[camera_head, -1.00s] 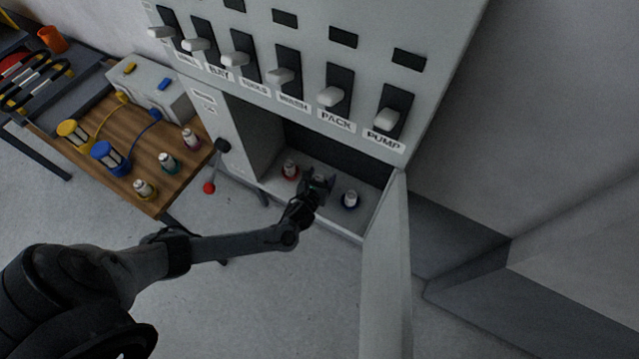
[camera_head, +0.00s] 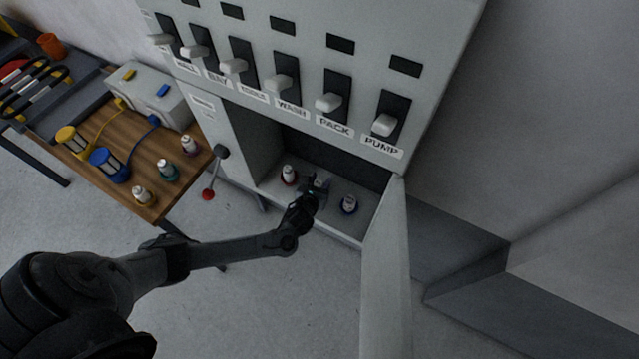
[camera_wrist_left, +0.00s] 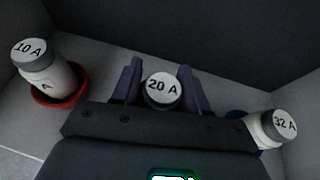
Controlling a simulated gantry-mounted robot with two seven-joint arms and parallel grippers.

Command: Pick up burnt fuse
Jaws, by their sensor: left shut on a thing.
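My left gripper (camera_head: 319,185) reaches into the open lower bay of the grey cabinet. In the left wrist view its two purplish fingers (camera_wrist_left: 161,92) are shut on the fuse marked 20 A (camera_wrist_left: 162,87), one finger on each side of its white cap. The lower part of that fuse is hidden by the gripper. To the left a fuse marked 10 A (camera_wrist_left: 42,66) stands in a red base (camera_wrist_left: 68,92). To the right a fuse marked 32 A (camera_wrist_left: 274,127) stands by a blue base, partly hidden. No burn marks show on any cap. My right gripper is not in view.
The open cabinet door (camera_head: 385,270) stands right of the bay. Switches line the cabinet front above. A lever with a red knob (camera_head: 208,195) sticks out at left. A wooden table (camera_head: 100,185) holds more fuses (camera_head: 167,169) and blue and yellow lamp-like items.

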